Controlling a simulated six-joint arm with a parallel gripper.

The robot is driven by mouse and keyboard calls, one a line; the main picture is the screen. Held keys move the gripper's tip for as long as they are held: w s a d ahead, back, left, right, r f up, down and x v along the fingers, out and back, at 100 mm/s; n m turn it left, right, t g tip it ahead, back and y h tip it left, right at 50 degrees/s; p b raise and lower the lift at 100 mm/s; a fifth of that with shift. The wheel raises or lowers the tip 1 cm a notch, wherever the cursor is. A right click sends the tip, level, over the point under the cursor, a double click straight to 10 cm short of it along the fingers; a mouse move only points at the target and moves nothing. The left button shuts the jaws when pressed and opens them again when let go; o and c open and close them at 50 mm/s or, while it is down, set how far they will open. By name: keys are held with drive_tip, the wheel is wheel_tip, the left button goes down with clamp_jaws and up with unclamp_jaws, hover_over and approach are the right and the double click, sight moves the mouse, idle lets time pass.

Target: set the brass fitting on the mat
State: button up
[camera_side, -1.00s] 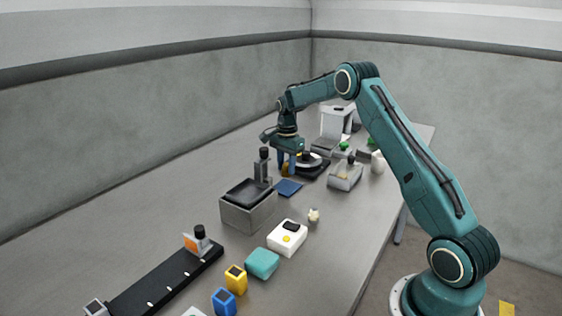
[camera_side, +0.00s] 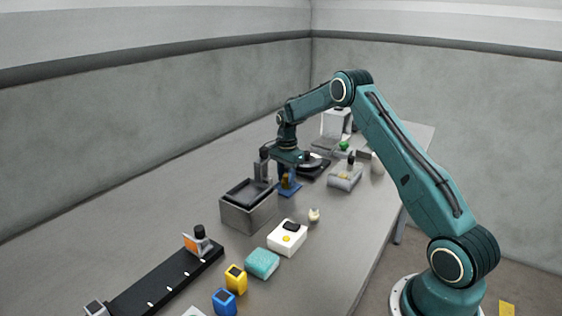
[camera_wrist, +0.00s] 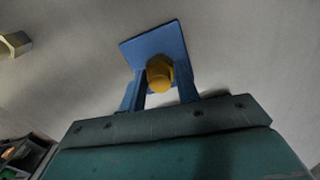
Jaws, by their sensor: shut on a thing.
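The brass fitting (camera_wrist: 160,74) is a yellow-brown rounded piece held between the blue fingers of my gripper (camera_wrist: 162,92) in the wrist view. In the side view my gripper (camera_side: 287,180) is over the blue mat (camera_side: 290,190), with the fitting (camera_side: 285,183) small between the fingers. The mat (camera_wrist: 150,42) shows behind the fitting in the wrist view, a flat blue square. Whether the fitting touches the mat or hangs just above it I cannot tell.
A grey open box (camera_side: 249,212) with a dark inside stands close to the left of the mat. A grey holder (camera_side: 345,178) stands to its right, and a dark-based device (camera_side: 314,166) behind. A small pale piece (camera_side: 314,214) and a white box (camera_side: 287,238) lie nearer.

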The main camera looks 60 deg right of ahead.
sight(286, 175)
drive_tip(key=o, duration=1.1)
drive_tip(key=shift+f, duration=0.1)
wheel_tip(286, 175, up, 12)
drive_tip(key=shift+r, duration=0.2)
idle(0.3)
